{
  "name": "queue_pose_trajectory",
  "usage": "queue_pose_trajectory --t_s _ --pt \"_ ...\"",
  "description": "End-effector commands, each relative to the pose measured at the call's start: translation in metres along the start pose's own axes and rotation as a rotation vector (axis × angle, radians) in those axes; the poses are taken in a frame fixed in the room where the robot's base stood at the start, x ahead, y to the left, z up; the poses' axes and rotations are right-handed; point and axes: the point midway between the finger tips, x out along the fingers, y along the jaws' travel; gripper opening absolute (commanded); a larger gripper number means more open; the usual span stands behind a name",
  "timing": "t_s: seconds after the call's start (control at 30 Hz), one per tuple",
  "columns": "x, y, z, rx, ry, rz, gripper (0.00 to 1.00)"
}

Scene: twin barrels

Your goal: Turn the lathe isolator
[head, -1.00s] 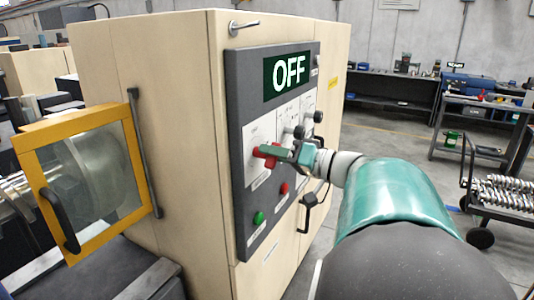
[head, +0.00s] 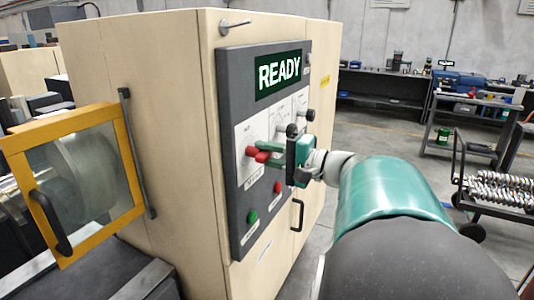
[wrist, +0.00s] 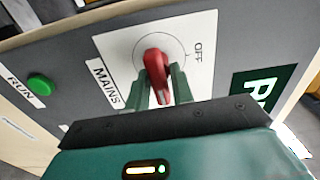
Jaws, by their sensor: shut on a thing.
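The lathe isolator is a red handle (wrist: 156,72) on a white plate (wrist: 115,45) marked MAINS and OFF in the wrist view. The handle also shows in the head view (head: 262,156), partly hidden by my gripper. My gripper (wrist: 161,82) is shut on the red handle, with one green finger on each side. In the wrist view the handle points away from the OFF mark. The display (head: 278,74) above the plate reads READY.
A green RUN button (head: 253,218) and a red button (head: 278,187) sit below the isolator on the dark panel. Black knobs (head: 310,115) are to its right. A yellow-framed guard (head: 75,185) stands at the left. A trolley (head: 490,190) is at the right.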

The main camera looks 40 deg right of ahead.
Motion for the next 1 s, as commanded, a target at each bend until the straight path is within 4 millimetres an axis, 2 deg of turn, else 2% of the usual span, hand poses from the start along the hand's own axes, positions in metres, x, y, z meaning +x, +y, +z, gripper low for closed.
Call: queue_pose_trajectory --t_s 0.6,0.63,0.7,1.0 --pt "-0.0013 0.0008 -0.0005 0.052 0.002 0.001 0.01" --pt "-0.0013 0.0008 -0.0005 0.052 0.002 0.001 0.25" --pt "-0.0012 0.0008 -0.0004 0.052 0.002 0.001 0.36" --pt "-0.0021 0.0004 -0.0003 0.051 0.002 0.000 0.36"
